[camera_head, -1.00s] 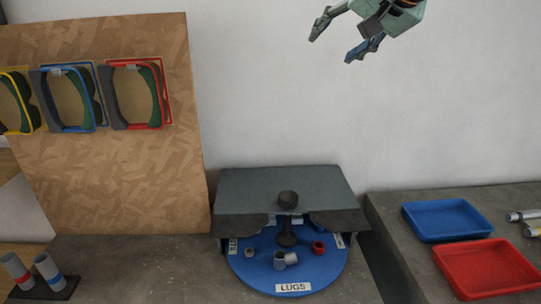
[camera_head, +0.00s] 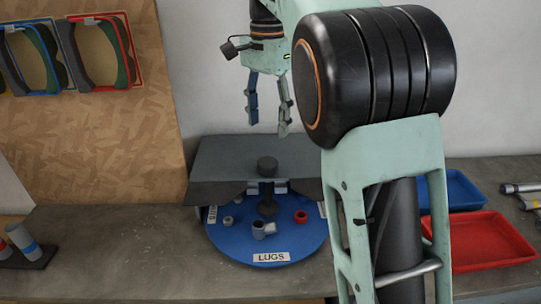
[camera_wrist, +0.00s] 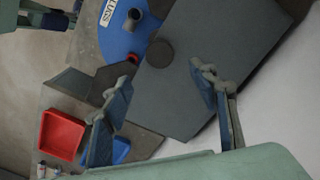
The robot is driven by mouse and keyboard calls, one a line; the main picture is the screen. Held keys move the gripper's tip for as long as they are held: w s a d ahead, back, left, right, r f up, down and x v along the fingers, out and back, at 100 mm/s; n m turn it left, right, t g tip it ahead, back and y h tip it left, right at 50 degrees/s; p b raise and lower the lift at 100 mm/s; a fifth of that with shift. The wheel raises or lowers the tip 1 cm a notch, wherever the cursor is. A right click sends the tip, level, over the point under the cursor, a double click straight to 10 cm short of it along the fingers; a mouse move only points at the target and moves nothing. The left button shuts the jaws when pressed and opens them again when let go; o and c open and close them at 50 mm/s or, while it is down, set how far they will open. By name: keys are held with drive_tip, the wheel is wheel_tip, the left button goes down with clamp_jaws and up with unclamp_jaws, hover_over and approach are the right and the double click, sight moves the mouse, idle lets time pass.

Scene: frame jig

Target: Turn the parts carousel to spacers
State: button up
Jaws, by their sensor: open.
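The parts carousel is a blue round turntable (camera_head: 228,248) with a dark central post and knob (camera_head: 267,166), under a grey cover (camera_head: 215,160) over its rear. The label LUGS (camera_head: 271,257) faces the front. Two other labels at its left and right edges are not readable; none visibly reads spacers. A red ring (camera_head: 300,216) and several grey parts lie on the disc. My gripper (camera_head: 267,126) is open and empty, pointing down above the cover's rear, apart from it. In the wrist view the fingers (camera_wrist: 157,92) spread over the cover, with the blue disc (camera_wrist: 118,42) beyond.
A red tray (camera_head: 490,262) and a blue tray (camera_head: 463,203) stand right, partly behind my arm. Metal cylinders lie at the far right. A board with coloured frames (camera_head: 103,52) stands left. Two banded cylinders (camera_head: 22,240) stand at the left. The bench left of the carousel is mostly clear.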

sight(268, 162)
wheel_tip(268, 162, down, 11)
drive_tip(key=shift+r+b, duration=0.2)
drive_tip(key=shift+b, duration=0.75)
clamp_jaws()
